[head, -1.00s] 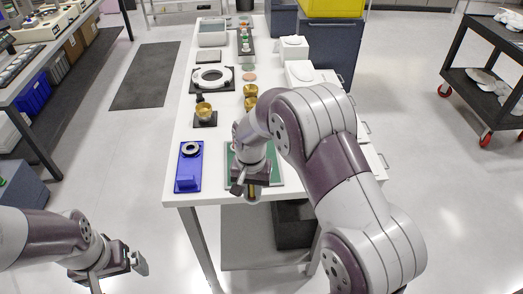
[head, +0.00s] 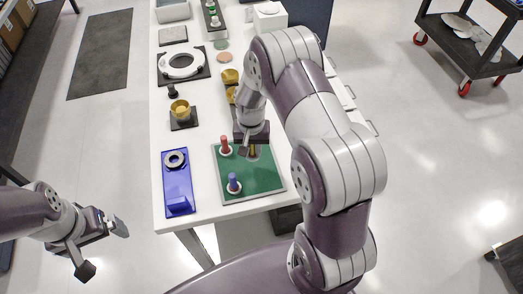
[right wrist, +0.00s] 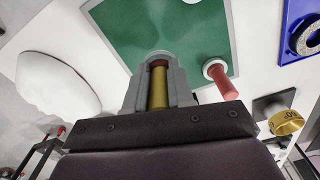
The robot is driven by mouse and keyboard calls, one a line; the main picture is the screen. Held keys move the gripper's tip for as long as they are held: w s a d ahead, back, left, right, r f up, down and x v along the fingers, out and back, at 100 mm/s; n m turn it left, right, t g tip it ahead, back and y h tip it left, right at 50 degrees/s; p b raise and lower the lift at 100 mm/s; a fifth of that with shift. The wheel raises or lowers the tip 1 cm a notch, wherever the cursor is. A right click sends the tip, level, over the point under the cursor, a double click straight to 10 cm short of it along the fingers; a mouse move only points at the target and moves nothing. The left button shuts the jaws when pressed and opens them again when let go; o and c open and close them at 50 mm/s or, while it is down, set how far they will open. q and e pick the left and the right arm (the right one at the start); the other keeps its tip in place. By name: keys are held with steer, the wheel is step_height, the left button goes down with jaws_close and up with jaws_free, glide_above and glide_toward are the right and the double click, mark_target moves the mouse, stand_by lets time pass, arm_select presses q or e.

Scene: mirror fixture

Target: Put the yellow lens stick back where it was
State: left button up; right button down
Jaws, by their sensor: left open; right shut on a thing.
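My right gripper (head: 252,149) is shut on the yellow lens stick (head: 252,153), above the back part of the green board (head: 262,182). In the right wrist view the yellow stick (right wrist: 159,88) sits between the fingers, with the green board (right wrist: 150,25) beyond. I cannot tell whether the stick touches the board. A red stick (head: 225,147) stands on a white disc at the board's back left, and a blue-purple stick (head: 233,184) stands on another nearer the front left. My left gripper (head: 103,247) is open and empty, left of the table and off it.
A blue holder with a dark ring (head: 178,188) lies left of the board. Gold cups (head: 180,110) and a white ring fixture (head: 182,66) stand farther back. A white rounded object (right wrist: 55,80) is beside the board in the right wrist view. The board's front right is clear.

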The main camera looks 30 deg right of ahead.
steer(key=d+f, duration=0.1)
steer(key=d+f+p, duration=0.1)
steer(key=d+f, duration=0.1)
steer(key=shift+w+d, duration=0.25)
steer(key=shift+w, duration=0.1)
step_height(320, 180, down, 3)
steer(key=shift+s+a+r+p, duration=0.1)
steer(key=shift+p, duration=0.4)
steer(key=shift+s+f, duration=0.2)
steer(key=shift+f, duration=0.1)
steer(key=shift+w+f, duration=0.1)
steer(key=shift+f, duration=0.05)
steer(key=c, duration=1)
jaws_free()
arm_select(q)
steer(key=shift+w+r, duration=0.25)
steer(key=shift+r, duration=0.3)
steer(key=shift+w+r, duration=0.2)
steer(key=shift+r, duration=0.35)
